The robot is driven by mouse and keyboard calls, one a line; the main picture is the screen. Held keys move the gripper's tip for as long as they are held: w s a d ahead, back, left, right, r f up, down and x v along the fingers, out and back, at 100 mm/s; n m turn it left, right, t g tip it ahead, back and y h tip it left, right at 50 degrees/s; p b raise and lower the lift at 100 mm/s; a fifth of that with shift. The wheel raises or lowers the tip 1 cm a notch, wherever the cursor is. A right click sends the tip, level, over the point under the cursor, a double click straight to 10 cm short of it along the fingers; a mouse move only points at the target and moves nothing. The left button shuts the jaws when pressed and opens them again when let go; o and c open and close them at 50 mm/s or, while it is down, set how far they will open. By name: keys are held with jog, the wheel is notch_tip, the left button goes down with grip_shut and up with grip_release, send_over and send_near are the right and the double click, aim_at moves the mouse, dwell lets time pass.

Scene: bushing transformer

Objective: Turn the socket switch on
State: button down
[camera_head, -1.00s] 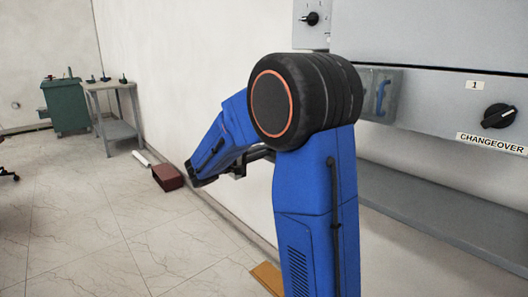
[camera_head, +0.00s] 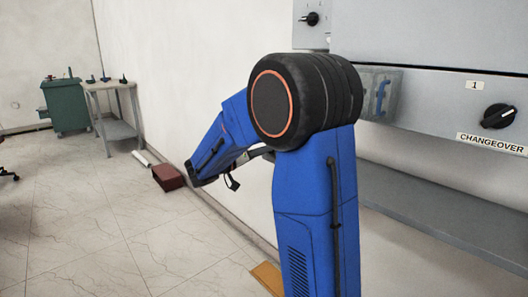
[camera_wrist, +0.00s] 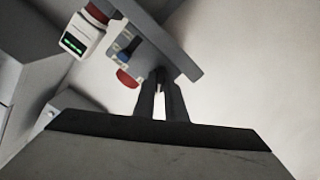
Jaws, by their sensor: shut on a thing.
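A grey socket box (camera_wrist: 165,45) shows tilted in the wrist view, with a blue socket part (camera_wrist: 124,55) and red parts (camera_wrist: 127,78) on it. My gripper (camera_wrist: 160,76) reaches up to the near face of this box. Its two dark fingers are close together, shut on the socket switch. The fingertips hide the switch, so I cannot tell which way it points. In the head view my blue arm hides the socket box and my fingers.
A white unit with a green display (camera_wrist: 75,44) sits left of the box. In the head view a grey cabinet with a changeover knob (camera_head: 499,116) and a blue handle (camera_head: 382,97) stands at the right. A dark red box (camera_head: 167,178) lies on the floor by the wall.

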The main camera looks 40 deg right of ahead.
jog(key=m, duration=0.7)
jog(key=shift+f, duration=0.1)
dwell(0.5)
jog(key=c, duration=2.1)
grip_release()
jog(key=shift+a, duration=0.1)
jog(key=a, duration=0.5)
jog(key=s+a, duration=0.1)
jog(key=a, duration=1.1)
jog(key=shift+s+a, duration=0.15)
